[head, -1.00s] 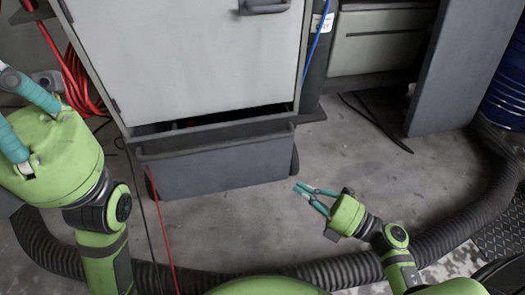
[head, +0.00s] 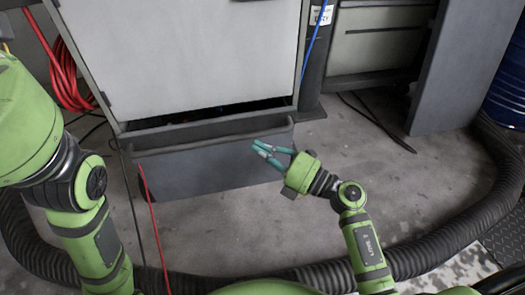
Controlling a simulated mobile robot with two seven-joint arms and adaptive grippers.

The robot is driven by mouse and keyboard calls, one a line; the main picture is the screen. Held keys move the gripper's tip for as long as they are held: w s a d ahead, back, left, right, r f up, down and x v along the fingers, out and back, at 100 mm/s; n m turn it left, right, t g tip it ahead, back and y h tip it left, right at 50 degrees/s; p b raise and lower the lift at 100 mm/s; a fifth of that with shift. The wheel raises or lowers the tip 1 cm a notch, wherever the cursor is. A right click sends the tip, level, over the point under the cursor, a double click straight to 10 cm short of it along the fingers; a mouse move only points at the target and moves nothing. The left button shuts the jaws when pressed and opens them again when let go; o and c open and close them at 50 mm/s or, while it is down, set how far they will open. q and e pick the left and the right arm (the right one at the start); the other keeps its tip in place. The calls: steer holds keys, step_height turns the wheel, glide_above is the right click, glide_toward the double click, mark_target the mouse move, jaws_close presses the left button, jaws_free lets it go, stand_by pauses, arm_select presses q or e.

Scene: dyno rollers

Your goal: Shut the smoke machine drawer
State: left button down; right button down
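The smoke machine drawer (head: 205,172) is a dark grey bin-like drawer at the bottom of the light grey cabinet (head: 190,55). It stands pulled out, with a dark opening behind its front rim. My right gripper (head: 257,146) is in front of the right part of the drawer front, its teal fingers converging at the tips with nothing between them. I cannot tell whether the tips touch the drawer. My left arm comes in at the left edge; its gripper fingers are out of the picture.
A ribbed black hose (head: 440,245) curves across the floor in front and to the right. Red cable (head: 65,75) hangs left of the cabinet, and a thin red cable (head: 153,215) runs down past the drawer. Concrete floor (head: 400,190) is clear right of the drawer.

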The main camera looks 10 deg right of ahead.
steer(key=shift+w, duration=0.1)
steer(key=w, duration=0.4)
steer(key=shift+w, duration=0.2)
steer(key=shift+w+d+r, duration=0.1)
